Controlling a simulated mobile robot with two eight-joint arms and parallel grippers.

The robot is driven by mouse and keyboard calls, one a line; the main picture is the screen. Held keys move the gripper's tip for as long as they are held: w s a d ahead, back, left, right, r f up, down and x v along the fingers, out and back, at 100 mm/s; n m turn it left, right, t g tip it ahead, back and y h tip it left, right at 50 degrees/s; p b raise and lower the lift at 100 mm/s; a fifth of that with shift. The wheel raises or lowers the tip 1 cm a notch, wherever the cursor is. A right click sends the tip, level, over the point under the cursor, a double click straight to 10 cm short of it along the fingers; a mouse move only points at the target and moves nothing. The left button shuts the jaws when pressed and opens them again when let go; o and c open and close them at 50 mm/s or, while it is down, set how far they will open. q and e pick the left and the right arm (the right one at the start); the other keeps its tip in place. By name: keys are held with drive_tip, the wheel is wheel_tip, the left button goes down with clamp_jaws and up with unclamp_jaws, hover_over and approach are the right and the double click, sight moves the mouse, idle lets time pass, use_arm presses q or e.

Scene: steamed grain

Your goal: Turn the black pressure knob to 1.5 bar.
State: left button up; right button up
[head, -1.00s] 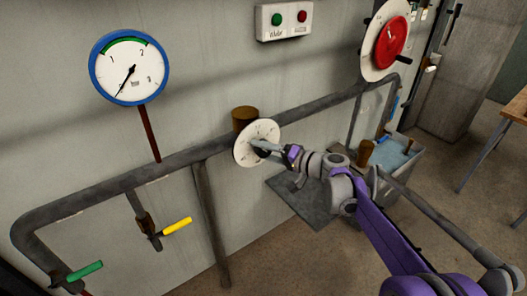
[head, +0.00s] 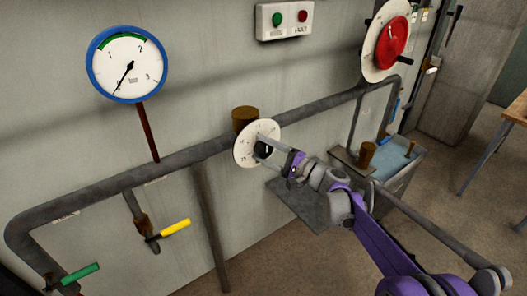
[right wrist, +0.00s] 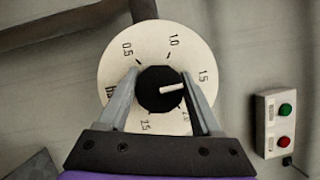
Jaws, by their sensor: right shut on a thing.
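The black pressure knob (right wrist: 158,96) sits at the middle of a round white dial (right wrist: 119,72) marked 0.5 to 2.5. Its white pointer points right and slightly up, close to the 1.5 mark; a finger partly covers the dial there, so the exact reading is unclear. In the head view the knob (head: 263,149) and white dial (head: 244,143) are on the wall by the pipe. My right gripper (right wrist: 160,90) has one finger on each side of the knob and is shut on it; it also shows in the head view (head: 267,145). My left gripper is not in view.
A blue-rimmed pressure gauge (head: 128,65) has its needle at the low end. A red wheel (head: 392,43) on a white disc, a button box (head: 284,19), a grey pipe (head: 130,183), and yellow (head: 175,229) and green (head: 80,273) handles are nearby.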

idle(0.5)
drive_tip(key=o, duration=1.4)
drive_tip(key=shift+d, duration=0.1)
drive_tip(key=v, duration=1)
drive_tip(key=shift+s+d+f+b, duration=0.1)
drive_tip(key=shift+s+d+b, duration=0.15)
drive_tip(key=shift+d+b, duration=0.05)
